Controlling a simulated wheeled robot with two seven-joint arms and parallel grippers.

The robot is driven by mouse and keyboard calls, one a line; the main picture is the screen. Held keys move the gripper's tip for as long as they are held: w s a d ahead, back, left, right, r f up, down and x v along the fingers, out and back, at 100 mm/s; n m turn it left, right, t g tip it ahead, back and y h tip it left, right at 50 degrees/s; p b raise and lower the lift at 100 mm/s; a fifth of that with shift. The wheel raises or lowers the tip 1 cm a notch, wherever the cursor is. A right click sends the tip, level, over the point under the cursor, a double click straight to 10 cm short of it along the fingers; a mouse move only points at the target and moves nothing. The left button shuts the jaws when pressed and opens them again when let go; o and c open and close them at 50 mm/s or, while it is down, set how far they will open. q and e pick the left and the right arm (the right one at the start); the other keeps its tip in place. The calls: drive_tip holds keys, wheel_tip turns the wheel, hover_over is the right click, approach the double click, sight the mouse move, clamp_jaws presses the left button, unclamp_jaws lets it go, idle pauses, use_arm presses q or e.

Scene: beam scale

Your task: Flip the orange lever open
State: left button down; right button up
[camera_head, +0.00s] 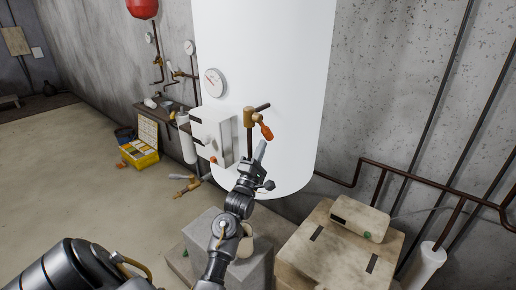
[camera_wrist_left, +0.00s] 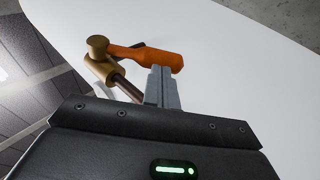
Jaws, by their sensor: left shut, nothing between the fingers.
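The orange lever (camera_head: 266,130) sits on a brass valve (camera_head: 249,117) at the front of the white tank (camera_head: 270,60). In the head view the lever slants down to the right from the valve. In the left wrist view the orange lever (camera_wrist_left: 150,56) runs right from the brass valve (camera_wrist_left: 102,64), and a dark pipe passes under it. My left gripper (camera_head: 261,150) is shut and empty, just below the lever's free end. In the left wrist view its fingertips (camera_wrist_left: 162,70) overlap the lever's lower edge; I cannot tell if they touch. My right gripper is not in view.
A white box (camera_head: 212,135) and a gauge (camera_head: 215,82) are on the tank left of the valve. Dark pipes (camera_head: 400,178) run along the wall. A yellow toolbox (camera_head: 139,155) lies on the floor at left.

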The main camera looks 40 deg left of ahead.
use_arm(q)
drive_tip(key=b+v, duration=0.3)
drive_tip(key=v, duration=0.9)
drive_tip(key=shift+s+b, duration=0.4)
drive_tip(key=shift+d+f, duration=0.1)
drive_tip(key=shift+d, duration=0.05)
